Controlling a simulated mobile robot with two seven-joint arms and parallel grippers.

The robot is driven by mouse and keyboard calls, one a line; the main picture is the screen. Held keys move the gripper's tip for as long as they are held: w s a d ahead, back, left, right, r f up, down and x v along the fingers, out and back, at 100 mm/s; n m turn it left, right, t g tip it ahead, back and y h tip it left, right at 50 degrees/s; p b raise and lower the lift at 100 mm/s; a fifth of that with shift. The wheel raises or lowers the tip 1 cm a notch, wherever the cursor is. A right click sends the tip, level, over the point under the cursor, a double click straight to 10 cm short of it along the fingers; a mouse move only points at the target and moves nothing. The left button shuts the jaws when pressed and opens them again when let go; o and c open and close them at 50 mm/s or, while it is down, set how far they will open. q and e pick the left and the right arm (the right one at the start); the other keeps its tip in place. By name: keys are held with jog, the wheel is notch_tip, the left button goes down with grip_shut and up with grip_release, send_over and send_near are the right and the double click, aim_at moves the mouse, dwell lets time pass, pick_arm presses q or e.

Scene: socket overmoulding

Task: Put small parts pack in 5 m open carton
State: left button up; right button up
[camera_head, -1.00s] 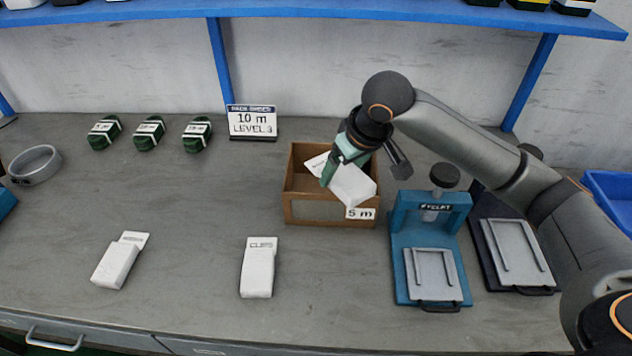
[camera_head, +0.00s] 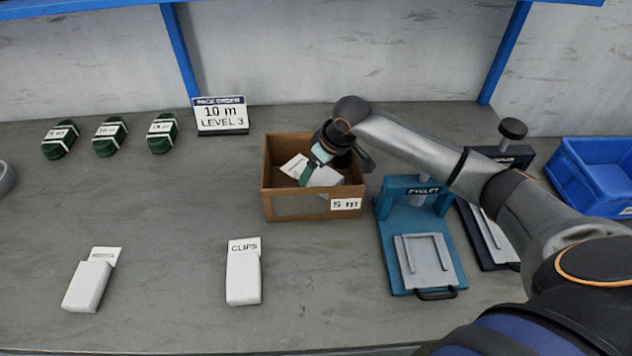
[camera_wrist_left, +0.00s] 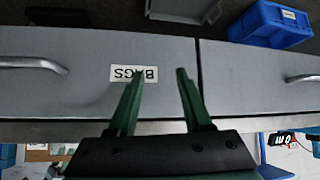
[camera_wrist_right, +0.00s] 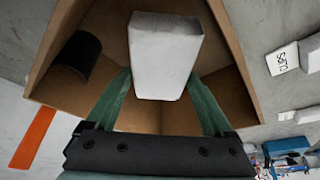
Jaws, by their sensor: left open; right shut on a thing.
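The small parts pack (camera_head: 326,177) is a white packet with a flat card end. My right gripper (camera_head: 308,174) is shut on it and reaches down into the 5 m open carton (camera_head: 290,207), a brown box labelled "5 m". In the right wrist view the white pack (camera_wrist_right: 165,60) sits between the green fingers, with the carton's brown walls (camera_wrist_right: 240,60) around it. Whether the pack touches the carton floor cannot be told. My left gripper (camera_wrist_left: 160,72) is open and empty in front of a grey drawer, outside the head view.
A dark curved part (camera_wrist_right: 78,52) lies inside the carton. The CLIPS pack (camera_head: 243,275) and another white pack (camera_head: 88,285) lie in front. A teal press (camera_head: 412,205) stands close right of the carton. A "10 m LEVEL 3" sign (camera_head: 220,114) stands behind.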

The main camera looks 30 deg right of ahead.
jog(key=shift+f, duration=2.25)
jog(key=shift+f, duration=0.1)
jog(key=o, duration=1.3)
jog(key=shift+c, duration=0.2)
jog(key=p+v, duration=0.1)
jog(key=v, duration=1.1)
jog(key=shift+w, duration=0.1)
